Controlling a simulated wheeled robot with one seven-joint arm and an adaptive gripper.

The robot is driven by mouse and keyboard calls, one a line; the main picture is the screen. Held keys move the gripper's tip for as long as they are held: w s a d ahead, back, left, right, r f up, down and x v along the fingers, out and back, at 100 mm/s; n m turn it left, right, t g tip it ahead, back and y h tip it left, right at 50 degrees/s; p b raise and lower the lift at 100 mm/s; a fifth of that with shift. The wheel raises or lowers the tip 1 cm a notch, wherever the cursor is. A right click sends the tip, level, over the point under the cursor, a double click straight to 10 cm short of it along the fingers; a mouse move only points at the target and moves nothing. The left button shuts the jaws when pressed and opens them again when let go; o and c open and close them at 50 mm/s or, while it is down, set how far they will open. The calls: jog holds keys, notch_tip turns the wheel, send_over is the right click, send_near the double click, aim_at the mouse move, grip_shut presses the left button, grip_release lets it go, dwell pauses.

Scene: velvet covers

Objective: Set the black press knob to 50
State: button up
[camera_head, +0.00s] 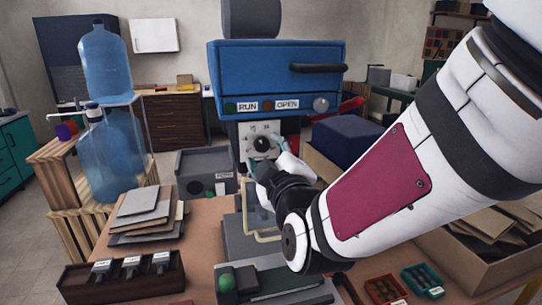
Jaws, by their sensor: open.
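The black press knob (262,143) is a small round dial on a white plate (247,131) below the blue press head (230,68). The marks on the plate are too small to read, so the knob's setting cannot be told. My gripper (264,156) is open, with its fingers just in front of the lower part of the plate, one to each side of the knob. Whether they touch the knob cannot be told. My wrist and gripper hide part of the press below the plate.
RUN and OPEN labels sit on the press head above. A grey box (193,165) stands left of the press. A dark blue box (345,138) lies to the right behind my arm. Grey sheets (140,204) and a tray of tools (76,284) lie at the left.

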aim_at(263, 146)
jog(key=shift+w+a+b, duration=0.2)
jog(key=shift+w+b, duration=0.4)
jog(key=shift+b, duration=0.05)
jog(key=shift+x, duration=1.3)
grip_shut()
